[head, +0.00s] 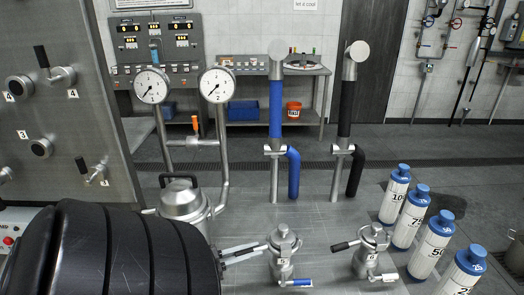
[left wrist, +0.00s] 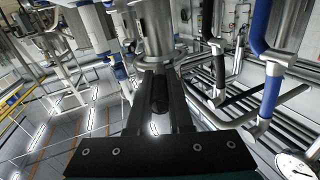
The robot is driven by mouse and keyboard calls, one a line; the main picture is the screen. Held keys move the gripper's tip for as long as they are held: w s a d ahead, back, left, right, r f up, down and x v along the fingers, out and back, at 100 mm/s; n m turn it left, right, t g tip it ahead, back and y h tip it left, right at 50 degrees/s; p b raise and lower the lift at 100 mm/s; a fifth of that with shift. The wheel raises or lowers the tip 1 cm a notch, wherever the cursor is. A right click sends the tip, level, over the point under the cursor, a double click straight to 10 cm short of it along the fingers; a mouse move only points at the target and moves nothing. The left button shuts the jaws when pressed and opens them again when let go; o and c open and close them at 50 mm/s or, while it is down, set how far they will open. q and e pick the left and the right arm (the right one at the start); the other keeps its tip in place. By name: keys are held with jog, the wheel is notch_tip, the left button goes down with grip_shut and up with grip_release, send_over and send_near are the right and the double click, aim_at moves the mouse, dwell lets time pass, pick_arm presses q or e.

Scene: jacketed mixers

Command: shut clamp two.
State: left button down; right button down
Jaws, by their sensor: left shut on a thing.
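Two small steel lidded fittings with clamps stand on the metal deck in the head view. The left fitting (head: 283,250) has a blue-handled lever (head: 296,283) low at its front. The right fitting (head: 371,248) has a black clamp handle (head: 344,245) pointing left and a steel lever low at its front. I cannot read a clamp number surely. My left gripper (head: 258,248) reaches in from the left to the left fitting. In the left wrist view its dark fingers (left wrist: 160,92) are shut on a black handle (left wrist: 160,100) below a steel body (left wrist: 153,30). My right gripper is out of view.
A steel canister (head: 183,205) stands left of the fittings. A blue-sleeved pipe (head: 276,110) and a black-sleeved pipe (head: 346,108) rise behind. Several blue-capped white cylinders (head: 408,215) stand to the right. Two gauges (head: 151,86) are at back left.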

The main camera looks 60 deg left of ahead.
pick_arm(q)
jog(key=shift+w+a+m+h+b, duration=0.15)
jog(key=shift+a+m+h+b, duration=0.25)
jog(key=shift+a+m+h, duration=0.15)
jog(key=shift+r, duration=0.1)
jog(key=c, duration=0.8)
grip_release()
jog(key=shift+w, duration=0.1)
jog(key=shift+c, duration=0.2)
jog(key=b+v, duration=0.2)
jog(key=v, duration=1.3)
jog(key=shift+a+r, duration=0.15)
jog(key=shift+a, duration=0.05)
